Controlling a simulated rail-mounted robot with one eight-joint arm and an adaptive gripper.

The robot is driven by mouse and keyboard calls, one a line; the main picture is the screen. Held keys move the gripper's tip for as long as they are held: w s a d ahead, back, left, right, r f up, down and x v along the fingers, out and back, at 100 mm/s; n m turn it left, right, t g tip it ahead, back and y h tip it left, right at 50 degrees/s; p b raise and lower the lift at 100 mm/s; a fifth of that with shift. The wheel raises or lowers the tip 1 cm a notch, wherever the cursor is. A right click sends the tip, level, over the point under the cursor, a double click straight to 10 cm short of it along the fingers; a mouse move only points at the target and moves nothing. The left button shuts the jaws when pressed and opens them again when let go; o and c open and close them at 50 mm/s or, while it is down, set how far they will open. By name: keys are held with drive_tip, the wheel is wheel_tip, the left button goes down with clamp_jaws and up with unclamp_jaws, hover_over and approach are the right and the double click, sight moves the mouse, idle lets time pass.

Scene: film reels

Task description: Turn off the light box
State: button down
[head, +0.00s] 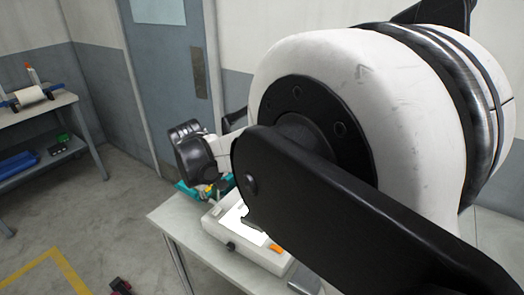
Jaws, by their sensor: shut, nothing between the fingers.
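The light box (214,224) is a white, shallow box on the table in the lower middle of the head view. Its top panel (238,220) shines bright white, so it looks lit. A small orange part (277,249) is at its right front corner, and a dark knob (230,246) is on its front side. My large white arm joint and black link cover the right part of the view and hide the right rear of the box. I cannot make out my gripper's fingers; they seem hidden behind my arm.
The white table (175,222) has a teal item (190,190) with small coloured pieces behind the box. A dark flat object (304,282) lies at the front right. A shelf table (40,108) with a reel device stands at far left.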

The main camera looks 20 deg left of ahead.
sight(216, 213)
drive_tip(key=shift+x, duration=2.2)
drive_tip(key=shift+w+d+f+g+b, duration=0.1)
drive_tip(key=shift+w+f+g+b, duration=0.1)
drive_tip(key=shift+f+g+b, duration=0.3)
drive_tip(key=shift+r, duration=0.15)
drive_tip(key=shift+s, duration=0.85)
wheel_tip(216, 213, up, 14)
drive_tip(key=shift+w+r+p, duration=0.2)
drive_tip(key=shift+p, duration=0.1)
